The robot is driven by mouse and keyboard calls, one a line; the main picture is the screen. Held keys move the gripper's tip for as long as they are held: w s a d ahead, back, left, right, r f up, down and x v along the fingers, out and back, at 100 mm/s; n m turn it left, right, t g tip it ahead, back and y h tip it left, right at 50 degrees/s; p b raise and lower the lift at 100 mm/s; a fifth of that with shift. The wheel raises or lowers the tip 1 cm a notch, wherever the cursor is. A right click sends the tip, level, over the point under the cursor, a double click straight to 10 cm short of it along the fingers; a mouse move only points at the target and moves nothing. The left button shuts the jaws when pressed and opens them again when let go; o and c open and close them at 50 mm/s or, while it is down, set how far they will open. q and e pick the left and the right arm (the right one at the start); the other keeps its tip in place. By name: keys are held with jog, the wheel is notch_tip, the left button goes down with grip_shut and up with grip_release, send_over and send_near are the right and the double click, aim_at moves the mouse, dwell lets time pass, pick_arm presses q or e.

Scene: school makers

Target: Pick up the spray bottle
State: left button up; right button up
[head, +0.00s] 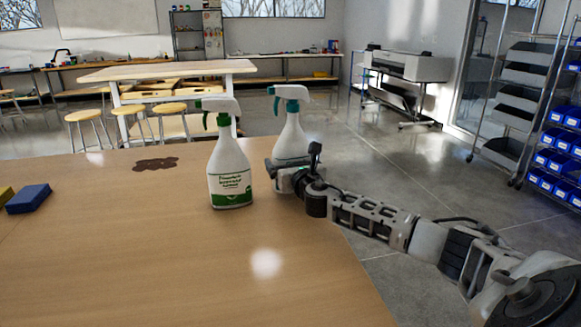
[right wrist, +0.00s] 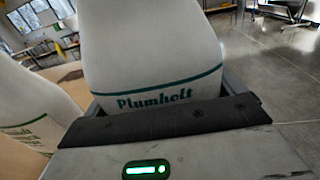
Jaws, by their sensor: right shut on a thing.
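Two white spray bottles with green triggers are at the table's right edge in the head view. The left spray bottle (head: 229,165), with a green and white label, stands upright on the table. The right spray bottle (head: 291,138) is behind and to the right of it. My right gripper (head: 289,172) is shut around the lower body of the right bottle. In the right wrist view that bottle (right wrist: 150,50) fills the jaws, with "Plumholt" in green on it, and the other bottle (right wrist: 30,105) shows at the left. I cannot tell whether the held bottle touches the table. My left gripper is not in view.
The wooden table (head: 170,270) is mostly clear in front. A brown stain-like patch (head: 156,164) is near the far edge. Open floor lies right of the table.

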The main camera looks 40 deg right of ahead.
aim_at(288, 141)
jog(key=s+a+r, duration=0.1)
jog(key=r, duration=0.1)
jog(key=s+a+r+p, duration=0.1)
jog(key=r, duration=0.2)
jog(key=s+a+r, duration=0.1)
jog(key=r, duration=0.1)
jog(key=shift+a+r, duration=0.1)
jog(key=shift+r, duration=0.05)
jog(key=s+a+r, duration=0.4)
jog(key=s+a, duration=0.2)
jog(key=a, duration=0.1)
jog(key=shift+s+r, duration=0.15)
jog(key=shift+s, duration=0.1)
dwell(0.4)
dwell(0.8)
